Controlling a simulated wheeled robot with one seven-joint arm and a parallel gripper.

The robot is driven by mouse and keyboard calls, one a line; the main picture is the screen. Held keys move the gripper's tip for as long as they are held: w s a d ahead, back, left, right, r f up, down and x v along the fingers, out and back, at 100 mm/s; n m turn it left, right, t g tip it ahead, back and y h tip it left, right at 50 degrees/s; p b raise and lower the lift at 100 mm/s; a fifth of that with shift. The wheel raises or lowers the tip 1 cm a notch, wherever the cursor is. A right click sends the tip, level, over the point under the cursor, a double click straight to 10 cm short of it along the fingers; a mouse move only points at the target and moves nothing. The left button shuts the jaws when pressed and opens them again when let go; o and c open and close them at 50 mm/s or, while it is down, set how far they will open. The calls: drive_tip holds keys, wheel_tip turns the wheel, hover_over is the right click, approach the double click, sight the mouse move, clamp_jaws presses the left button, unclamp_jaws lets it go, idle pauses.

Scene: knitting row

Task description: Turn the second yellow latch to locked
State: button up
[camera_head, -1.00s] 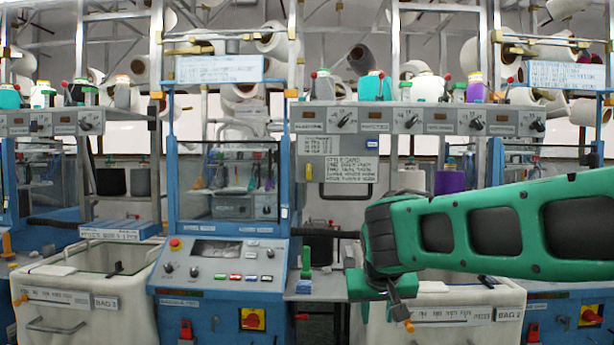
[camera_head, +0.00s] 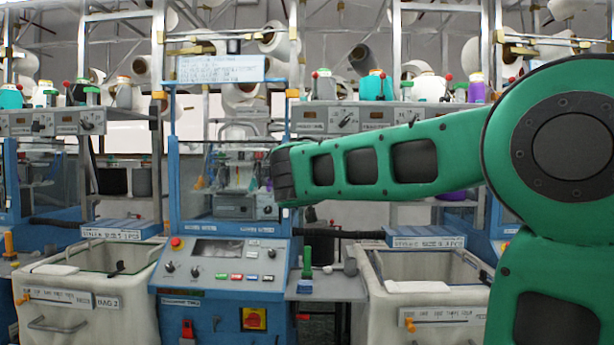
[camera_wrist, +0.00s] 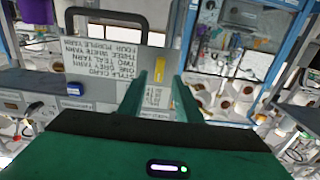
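A yellow latch (camera_wrist: 159,69) sits on a grey panel (camera_wrist: 108,50) in the wrist view, which shows the scene upside down. Its long side runs along the picture's vertical. My gripper (camera_wrist: 160,76) has its two green fingers apart, and the latch shows in the gap between their tips. Nothing is held. I cannot tell whether the fingers touch the panel. In the head view my green arm covers this panel and latch, and the fingers are not clearly visible. I cannot tell which latch in the row this one is.
The panel carries a style card (camera_wrist: 103,64) and a black handle (camera_wrist: 106,14). A blue-framed machine (camera_head: 228,180) with a control console (camera_head: 222,264) stands to the left. White bags (camera_head: 425,312) and (camera_head: 95,325) stand below on both sides. A small shelf (camera_head: 325,288) lies between.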

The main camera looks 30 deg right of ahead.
drive_tip(key=shift+x, duration=2.5)
drive_tip(key=shift+s, duration=0.1)
clamp_jaws()
